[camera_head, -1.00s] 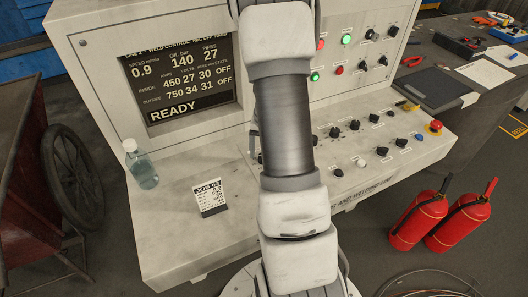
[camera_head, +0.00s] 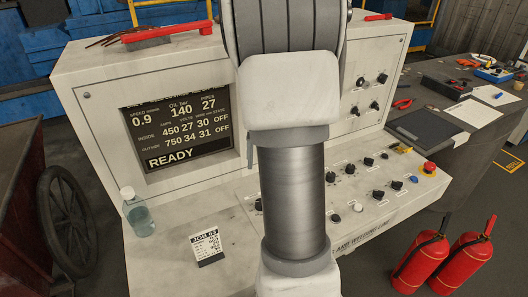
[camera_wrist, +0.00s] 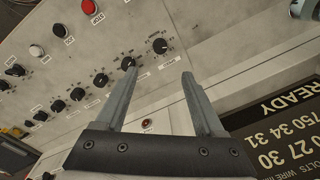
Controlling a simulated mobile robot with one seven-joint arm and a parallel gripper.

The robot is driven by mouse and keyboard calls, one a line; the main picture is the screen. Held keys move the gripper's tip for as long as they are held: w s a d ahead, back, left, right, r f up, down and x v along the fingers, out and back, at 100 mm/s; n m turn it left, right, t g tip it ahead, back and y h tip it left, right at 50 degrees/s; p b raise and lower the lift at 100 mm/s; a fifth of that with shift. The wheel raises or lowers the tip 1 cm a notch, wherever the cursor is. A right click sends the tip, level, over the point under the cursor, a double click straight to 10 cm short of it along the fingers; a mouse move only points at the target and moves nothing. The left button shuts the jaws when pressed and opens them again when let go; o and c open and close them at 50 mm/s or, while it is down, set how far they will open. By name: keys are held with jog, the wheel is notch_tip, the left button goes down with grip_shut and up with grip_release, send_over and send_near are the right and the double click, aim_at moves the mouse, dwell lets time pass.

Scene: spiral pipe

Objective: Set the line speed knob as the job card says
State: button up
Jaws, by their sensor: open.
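The job card (camera_head: 207,246) stands on the console desk, headed JOB 03; its smaller lines are too small to read. The panel's black knobs run in a slanted row; one knob (camera_wrist: 160,46) shows between and beyond my fingertips in the wrist view, and another knob (camera_wrist: 128,62) is at the left fingertip. The labels are too small to tell which is line speed. My gripper (camera_wrist: 158,72) is open and empty. My arm hides the gripper in the head view. The display (camera_head: 178,130) reads SPEED 0.9 and READY.
A clear bottle (camera_head: 138,215) stands left of the card. A white knob (camera_wrist: 36,50) and a red button (camera_wrist: 89,6) are also on the panel. A red emergency button (camera_head: 429,168) is at the panel's right end. Two red extinguishers (camera_head: 420,262) stand on the floor at right.

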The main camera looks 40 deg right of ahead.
notch_tip(320, 180, up, 3)
jog(key=shift+s+f, duration=0.1)
jog(key=shift+f, duration=0.05)
dwell(0.5)
jog(key=s+a+r+n+t, duration=0.1)
jog(key=s+a+r+n, duration=0.1)
jog(key=a+r, duration=0.35)
jog(key=s+a+r+n+t, duration=0.1)
jog(key=s+a+r+n, duration=0.15)
jog(key=a, duration=0.65)
jog(key=s+a+r+n+t, duration=0.2)
jog(key=s+a+n, duration=0.3)
jog(key=s+a, duration=0.3)
jog(key=shift+s+a+r+t, duration=0.3)
jog(key=shift+a+t, duration=0.3)
jog(key=shift+a, duration=0.25)
jog(key=c, duration=0.3)
jog(key=shift+d, duration=0.1)
jog(key=shift+c, duration=0.2)
